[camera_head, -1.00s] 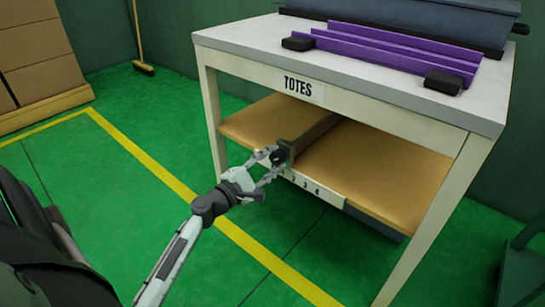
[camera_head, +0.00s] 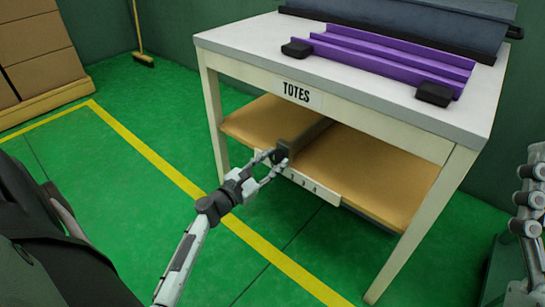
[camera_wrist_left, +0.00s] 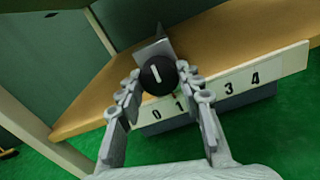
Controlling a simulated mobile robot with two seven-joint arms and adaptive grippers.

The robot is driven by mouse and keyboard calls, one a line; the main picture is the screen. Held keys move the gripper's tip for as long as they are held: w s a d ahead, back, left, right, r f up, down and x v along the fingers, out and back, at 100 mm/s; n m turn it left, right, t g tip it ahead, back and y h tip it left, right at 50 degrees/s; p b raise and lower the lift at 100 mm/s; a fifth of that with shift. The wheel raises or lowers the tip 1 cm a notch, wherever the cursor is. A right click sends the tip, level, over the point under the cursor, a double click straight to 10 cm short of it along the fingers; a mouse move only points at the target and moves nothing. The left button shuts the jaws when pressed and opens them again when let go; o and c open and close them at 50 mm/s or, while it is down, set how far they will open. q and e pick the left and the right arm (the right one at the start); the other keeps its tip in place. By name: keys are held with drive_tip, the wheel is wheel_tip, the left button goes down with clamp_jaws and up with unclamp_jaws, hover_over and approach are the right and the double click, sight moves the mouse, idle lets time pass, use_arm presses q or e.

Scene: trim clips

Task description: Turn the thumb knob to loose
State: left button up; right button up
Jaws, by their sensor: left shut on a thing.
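The thumb knob (camera_wrist_left: 152,86) is a round black knob with a short white line, nearly upright and leaning slightly left in the left wrist view. It sits at the front end of a dark divider (camera_head: 310,134) on the bench's lower shelf. My left gripper (camera_head: 274,163) is shut on the knob, its fingertips at either side; in the left wrist view (camera_wrist_left: 156,79) the knob's face shows between them. A grey jointed part, seemingly my right gripper (camera_head: 530,200), is cut off at the head view's right edge; its fingers cannot be made out.
A white number strip (camera_wrist_left: 250,78) runs along the front edge of the wooden shelf (camera_head: 375,180), just beside the knob. The bench top (camera_head: 235,37) above bears a purple channel (camera_head: 390,57) with black end blocks. Green floor is open in front.

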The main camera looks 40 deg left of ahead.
use_arm(q)
drive_tip(key=shift+n, duration=0.4)
use_arm(e)
drive_tip(key=shift+w+a+f+g, duration=0.25)
drive_tip(key=shift+w+f+g, duration=0.15)
drive_tip(key=shift+f+g, duration=0.1)
use_arm(q)
drive_tip(key=o, duration=1.2)
drive_tip(key=shift+c, duration=0.2)
drive_tip(key=s, duration=1.2)
drive_tip(key=shift+a, duration=0.45)
